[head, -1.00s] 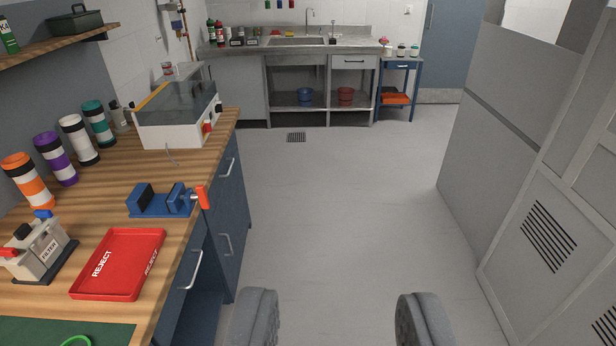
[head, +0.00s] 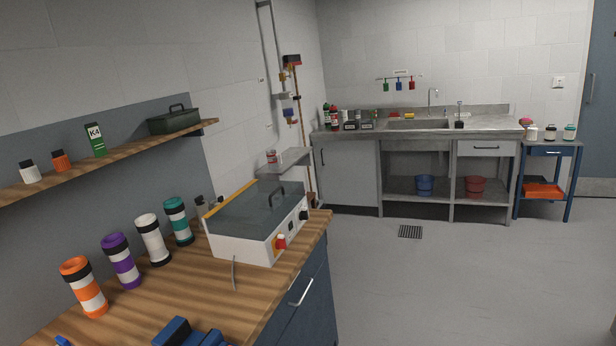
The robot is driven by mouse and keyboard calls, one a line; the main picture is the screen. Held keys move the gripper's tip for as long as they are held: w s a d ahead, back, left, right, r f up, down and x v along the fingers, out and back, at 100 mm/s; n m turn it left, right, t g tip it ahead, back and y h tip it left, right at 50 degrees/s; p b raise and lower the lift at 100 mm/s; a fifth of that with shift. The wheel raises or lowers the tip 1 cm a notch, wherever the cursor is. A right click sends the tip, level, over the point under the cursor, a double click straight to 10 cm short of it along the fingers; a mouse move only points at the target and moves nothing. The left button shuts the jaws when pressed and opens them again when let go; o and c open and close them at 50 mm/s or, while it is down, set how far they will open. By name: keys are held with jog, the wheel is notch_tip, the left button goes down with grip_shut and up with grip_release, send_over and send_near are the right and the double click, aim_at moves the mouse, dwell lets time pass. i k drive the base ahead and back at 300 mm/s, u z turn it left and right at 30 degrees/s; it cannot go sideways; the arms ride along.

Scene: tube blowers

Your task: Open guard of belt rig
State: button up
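The belt rig (head: 245,243) is a white box on the wooden bench, left of centre. Its guard (head: 250,210) is a clear, dark-tinted cover with a dark handle on top and a yellow strip along its left edge. The guard lies down over the box and looks closed. The front of the rig has a red and yellow knob (head: 281,241) and a black knob (head: 304,215).
Orange (head: 82,288), purple (head: 122,262), white (head: 153,240) and teal (head: 178,222) banded cylinders stand left of the rig. A thin upright metal piece (head: 234,272) stands before it. A blue vise (head: 185,334) is at the bottom edge. The floor (head: 430,290) at right is clear.

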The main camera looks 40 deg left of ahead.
aim_at(256, 187)
jog(key=u, duration=0.05)
jog(key=i, duration=1.3)
jog(key=u, duration=0.5)
jog(key=i, duration=1.3)
jog(key=u, duration=0.45)
jog(key=i, duration=0.55)
jog(key=u, duration=0.15)
